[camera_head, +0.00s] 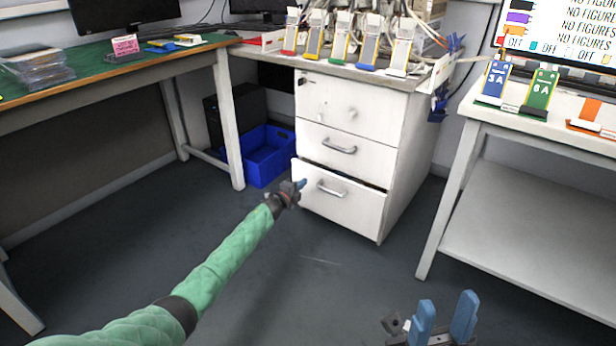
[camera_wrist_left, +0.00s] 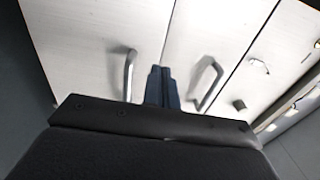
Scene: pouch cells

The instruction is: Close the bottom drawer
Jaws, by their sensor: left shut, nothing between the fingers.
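The bottom drawer (camera_head: 350,208) of the white cabinet stands slightly open, with a dark gap along its top edge. Its metal handle (camera_head: 331,188) shows on the front. My left gripper (camera_head: 301,184) is shut and empty by the upper left part of the drawer front; I cannot tell whether it touches. In the left wrist view, the closed blue fingertips (camera_wrist_left: 161,82) point at the cabinet front between two handles. My right gripper (camera_head: 444,318) is at the bottom of the head view, its blue fingers apart, with nothing between them.
The middle drawer (camera_head: 338,150) and top drawer (camera_head: 350,108) look shut. A blue crate (camera_head: 268,155) stands on the floor left of the cabinet. A white table (camera_head: 530,180) is to the right, a green-topped desk (camera_head: 130,62) to the left. The floor in front is clear.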

